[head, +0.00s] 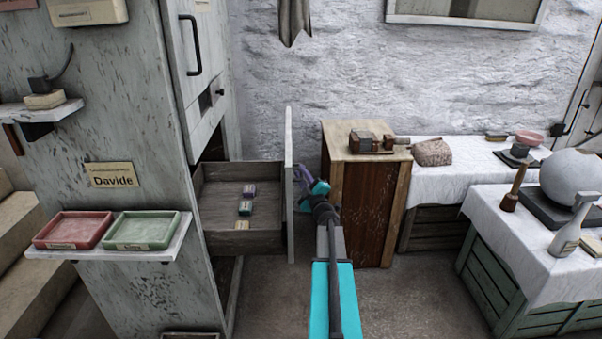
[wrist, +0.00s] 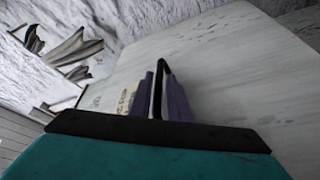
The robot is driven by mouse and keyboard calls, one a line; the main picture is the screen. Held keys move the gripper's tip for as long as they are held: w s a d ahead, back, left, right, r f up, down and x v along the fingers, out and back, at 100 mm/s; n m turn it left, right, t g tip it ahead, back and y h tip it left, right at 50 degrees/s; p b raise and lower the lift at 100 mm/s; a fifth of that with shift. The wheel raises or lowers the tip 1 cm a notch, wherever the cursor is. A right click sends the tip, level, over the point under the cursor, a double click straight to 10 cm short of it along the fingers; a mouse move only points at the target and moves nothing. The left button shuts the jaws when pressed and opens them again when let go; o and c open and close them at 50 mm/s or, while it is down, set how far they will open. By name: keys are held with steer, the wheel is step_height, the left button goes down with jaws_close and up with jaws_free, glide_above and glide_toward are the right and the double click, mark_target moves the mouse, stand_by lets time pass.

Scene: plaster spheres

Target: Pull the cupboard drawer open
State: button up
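The cupboard drawer (head: 240,240) stands well out from the grey, worn cupboard (head: 130,200) in the head view. Its inside is open to view from above. Its pale front panel (head: 289,190) faces right and also fills much of the wrist view (wrist: 220,60). My gripper (head: 301,178) is at the outer side of that panel. In the wrist view its purple fingers (wrist: 162,95) sit close on both sides of the black drawer handle (wrist: 160,68), shut on it. The handle is hidden in the head view.
Small boxes (head: 245,207) lie in the drawer. A wooden crate (head: 365,205) with tools on top stands close to the right of my gripper. A shelf with red and green trays (head: 145,231) is at left. Bare floor (head: 400,300) lies at front right.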

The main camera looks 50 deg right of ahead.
steer(key=v, duration=1.2)
steer(key=shift+s, duration=0.2)
stand_by(0.4)
